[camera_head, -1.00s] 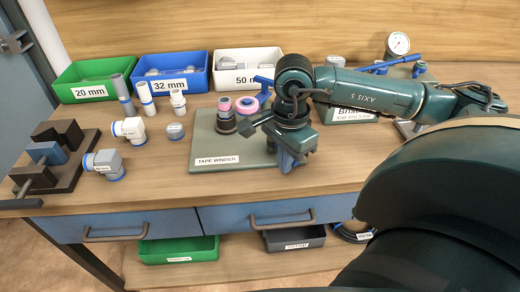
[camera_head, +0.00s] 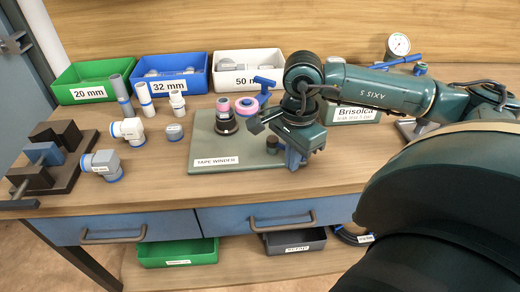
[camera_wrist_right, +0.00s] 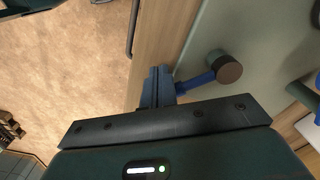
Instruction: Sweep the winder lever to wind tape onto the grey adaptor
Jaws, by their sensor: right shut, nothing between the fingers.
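The tape winder is a grey-green board (camera_head: 205,148) with a white label on the workbench. A dark round stand (camera_head: 225,124) on it carries the grey adaptor (camera_head: 223,103), which has pink on it. A pink tape roll (camera_head: 246,106) sits beside it. A short blue lever with a dark round knob (camera_head: 272,142) shows near the board's right side; it also shows in the right wrist view (camera_wrist_right: 228,69). My right gripper (camera_head: 292,162) is shut and empty, just right of the knob. Its blue fingers (camera_wrist_right: 157,88) look close to the lever; contact cannot be told. My left gripper is out of view.
Green (camera_head: 90,80), blue (camera_head: 168,77) and white (camera_head: 248,72) bins stand along the back. Pipe fittings (camera_head: 128,130) and a dark clamp block (camera_head: 50,160) are at left. A Brisolca box (camera_head: 352,112) and gauge (camera_head: 398,44) are at right.

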